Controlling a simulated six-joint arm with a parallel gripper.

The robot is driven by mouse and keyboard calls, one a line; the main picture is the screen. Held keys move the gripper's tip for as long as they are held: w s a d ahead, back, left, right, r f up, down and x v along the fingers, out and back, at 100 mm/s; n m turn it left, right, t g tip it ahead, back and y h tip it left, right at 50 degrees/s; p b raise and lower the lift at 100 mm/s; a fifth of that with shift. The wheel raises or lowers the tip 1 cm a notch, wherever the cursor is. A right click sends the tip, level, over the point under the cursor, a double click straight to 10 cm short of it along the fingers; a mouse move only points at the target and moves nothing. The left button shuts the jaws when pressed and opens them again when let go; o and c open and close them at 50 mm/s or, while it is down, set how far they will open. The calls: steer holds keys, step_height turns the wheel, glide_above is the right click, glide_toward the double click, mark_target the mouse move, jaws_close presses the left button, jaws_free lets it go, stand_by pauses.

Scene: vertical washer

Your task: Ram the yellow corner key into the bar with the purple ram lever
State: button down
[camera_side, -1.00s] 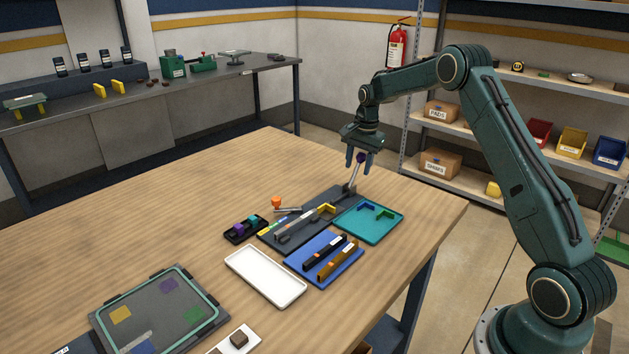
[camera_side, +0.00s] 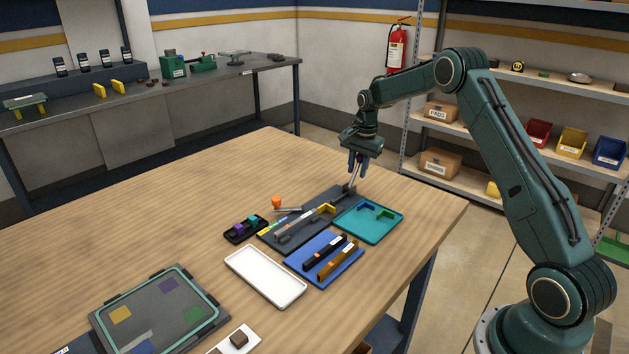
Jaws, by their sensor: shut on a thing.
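The purple knob of the ram lever (camera_side: 352,183) is between the fingers of my gripper (camera_side: 357,168), mostly hidden by them. The lever's grey rod rises, slightly tilted, from the back right end of the dark fixture (camera_side: 336,196). My gripper points down and is shut on the knob. The yellow corner key (camera_side: 326,208) lies on the fixture in front of the lever. A grey bar (camera_side: 297,226) lies along the fixture, its far end close to the key. I cannot tell whether key and bar touch.
A teal tray (camera_side: 368,237) with a blue and a green corner key stands right of the fixture. A blue tray (camera_side: 297,265) with dark and brown bars and a white tray (camera_side: 262,291) lie in front. An orange knob (camera_side: 277,202) stands at the left.

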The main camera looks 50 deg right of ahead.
steer(key=shift+a+r+h, duration=0.15)
steer(key=shift+a+h, duration=0.05)
steer(key=shift+h, duration=0.2)
steer(key=shift+a+r+h, duration=0.2)
steer(key=shift+a+h, duration=0.4)
steer(key=shift+h, duration=0.4)
steer(key=shift+a+r+h, duration=0.2)
steer(key=shift+a+h, duration=0.35)
steer(key=shift+h, duration=0.45)
steer(key=a+h, duration=0.1)
steer(key=h, duration=0.1)
steer(key=a+h, duration=0.2)
steer(key=h, duration=0.1)
steer(key=shift+w+f+n+h, duration=0.1)
steer(key=shift+n+h, duration=0.2)
steer(key=shift+n, duration=0.1)
steer(key=shift+a, duration=0.2)
steer(key=shift+w, duration=0.1)
steer(key=c, duration=1.4)
jaws_free()
steer(key=shift+o, duration=0.8)
steer(key=v, duration=1.3)
steer(key=shift+s+a, duration=0.3)
steer(key=shift+a, duration=0.05)
